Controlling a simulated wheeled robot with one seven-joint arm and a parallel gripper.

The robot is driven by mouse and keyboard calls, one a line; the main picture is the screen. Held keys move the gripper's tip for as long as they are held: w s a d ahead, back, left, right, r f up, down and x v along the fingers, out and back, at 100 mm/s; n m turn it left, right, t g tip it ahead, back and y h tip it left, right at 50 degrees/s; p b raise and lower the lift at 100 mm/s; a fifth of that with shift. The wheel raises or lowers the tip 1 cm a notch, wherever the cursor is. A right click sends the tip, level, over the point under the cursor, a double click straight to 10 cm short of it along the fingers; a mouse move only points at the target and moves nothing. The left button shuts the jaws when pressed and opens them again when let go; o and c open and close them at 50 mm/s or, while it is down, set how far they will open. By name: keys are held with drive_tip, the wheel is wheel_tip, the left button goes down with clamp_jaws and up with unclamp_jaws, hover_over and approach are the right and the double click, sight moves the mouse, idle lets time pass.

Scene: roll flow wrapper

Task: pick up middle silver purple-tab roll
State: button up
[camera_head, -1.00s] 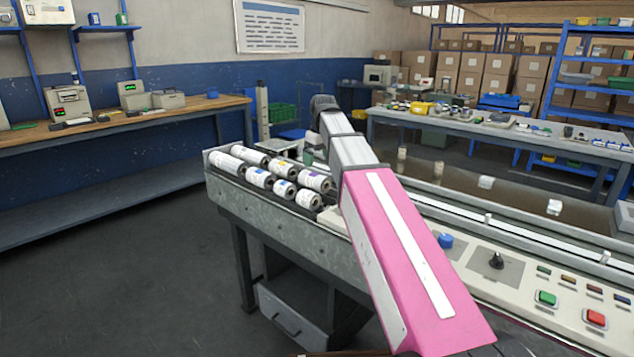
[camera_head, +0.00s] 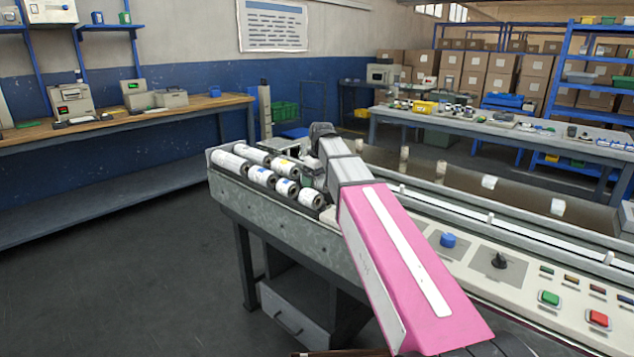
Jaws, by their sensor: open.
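Several silver-white rolls lie in two rows in the tray (camera_head: 222,177) at the left end of the machine. A roll with a yellow tab (camera_head: 286,165) is in the back row, and a roll with a blue tab (camera_head: 287,188) is in the front row. My gripper (camera_head: 309,166) is open, low at the right end of the back row. It is small and partly hidden by my arm. The purple-tab roll is mostly hidden behind my gripper and arm. I cannot tell whether my gripper touches it.
A front-row roll (camera_head: 312,198) lies close to my arm. The machine's control panel (camera_head: 497,263) with knobs and buttons is at the right. A workbench (camera_head: 150,112) stands along the left wall. A long table (camera_head: 480,122) with small parts is behind.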

drive_tip(key=c, duration=1.2)
drive_tip(key=shift+r, duration=0.2)
